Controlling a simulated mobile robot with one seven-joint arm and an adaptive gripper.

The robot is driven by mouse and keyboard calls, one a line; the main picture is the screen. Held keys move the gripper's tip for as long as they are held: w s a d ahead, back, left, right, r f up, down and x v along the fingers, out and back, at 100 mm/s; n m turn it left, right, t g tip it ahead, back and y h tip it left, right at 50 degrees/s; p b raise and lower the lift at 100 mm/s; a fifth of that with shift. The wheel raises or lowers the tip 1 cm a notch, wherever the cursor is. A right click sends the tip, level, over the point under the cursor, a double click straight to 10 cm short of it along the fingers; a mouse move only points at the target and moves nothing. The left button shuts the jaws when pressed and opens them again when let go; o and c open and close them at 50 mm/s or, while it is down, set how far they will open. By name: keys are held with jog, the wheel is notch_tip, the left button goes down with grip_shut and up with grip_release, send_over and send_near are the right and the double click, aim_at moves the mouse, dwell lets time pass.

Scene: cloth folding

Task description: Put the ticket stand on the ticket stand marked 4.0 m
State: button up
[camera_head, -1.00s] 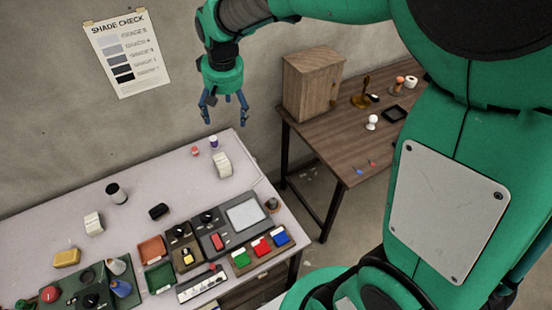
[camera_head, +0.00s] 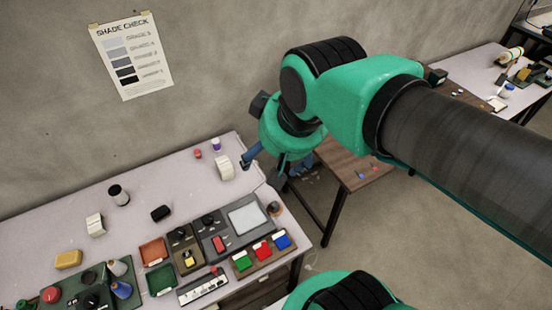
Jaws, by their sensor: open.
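Two small white stands that look like ticket stands are on the pale table. One white stand (camera_head: 224,167) is near the table's far right edge. The other white stand (camera_head: 95,224) is on the left part of the table. Any marking on them is too small to read, so I cannot tell which is marked 4.0 m. My gripper (camera_head: 263,168) is open and points down beside the far right stand, to its right. It appears apart from the stand and has nothing visible between its fingers.
On the pale table (camera_head: 60,222) are a black-and-white cylinder (camera_head: 119,195), a black object (camera_head: 161,213), a yellow block (camera_head: 68,259), red and green trays, and a grey console (camera_head: 218,240). A brown table (camera_head: 345,165) stands behind my arm. The table's back left is clear.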

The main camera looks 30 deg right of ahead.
jog(key=s, duration=0.2)
jog(key=shift+s+f, duration=0.3)
jog(key=shift+s, duration=0.05)
